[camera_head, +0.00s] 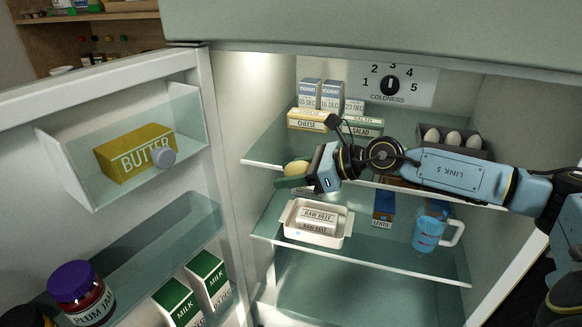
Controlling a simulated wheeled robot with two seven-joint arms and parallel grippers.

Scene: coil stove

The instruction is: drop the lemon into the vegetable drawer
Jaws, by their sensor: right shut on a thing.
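The right arm enters the open fridge from the right. My right gripper (294,174) is at the left side of the fridge, just below the upper shelf's height, pointing left. It is shut on a yellow lemon (297,168), partly hidden by the gripper. A dark green shape, perhaps a finger, lies just under the lemon. The vegetable drawer seems to be the pale teal compartment (345,292) at the fridge bottom, below the lower shelf; whether it is pulled out is hard to tell. The left gripper is not in view.
The lower glass shelf (375,252) holds a raw beef tray (340,236), a blue mug (428,234) and a box (384,205). The upper shelf (262,152) carries cartons and eggs (452,138). The open door (222,130) at left holds butter (135,153), jam (80,290) and milk (208,278).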

